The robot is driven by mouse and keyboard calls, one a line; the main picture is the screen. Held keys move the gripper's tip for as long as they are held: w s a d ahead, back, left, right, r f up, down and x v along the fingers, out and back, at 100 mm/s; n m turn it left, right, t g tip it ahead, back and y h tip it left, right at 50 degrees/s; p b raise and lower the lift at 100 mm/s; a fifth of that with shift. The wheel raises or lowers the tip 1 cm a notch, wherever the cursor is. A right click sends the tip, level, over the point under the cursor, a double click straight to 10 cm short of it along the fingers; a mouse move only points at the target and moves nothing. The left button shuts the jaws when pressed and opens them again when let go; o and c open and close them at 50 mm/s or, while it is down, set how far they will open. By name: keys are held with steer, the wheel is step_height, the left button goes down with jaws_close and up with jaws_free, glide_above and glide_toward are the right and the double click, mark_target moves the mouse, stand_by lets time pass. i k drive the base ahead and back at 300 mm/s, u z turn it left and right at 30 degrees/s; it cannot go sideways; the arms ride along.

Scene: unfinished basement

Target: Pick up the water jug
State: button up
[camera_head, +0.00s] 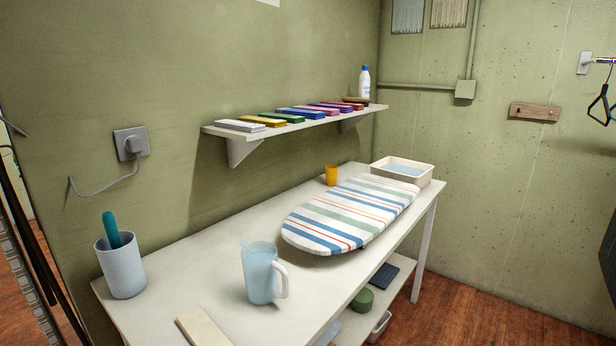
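The water jug (261,275) is a light blue, translucent jug with a white handle on its right side. It stands upright on the white table (200,285), near the front edge and left of the striped ironing board. Nothing touches it. My gripper does not show in this view.
A striped ironing board (352,212), an orange cup (331,175) and a cream basin (430,177) are toward the table's far end. A light blue holder (121,268) with a teal item stands at left. A pale board (203,329) lies in front. A wall shelf (300,122) hangs above.

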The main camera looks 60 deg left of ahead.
mark_target(259, 259)
steer(key=u, duration=1.3)
steer(key=i, duration=1)
steer(key=u, duration=1.3)
steer(key=k, duration=0.45)
steer(key=z, duration=0.4)
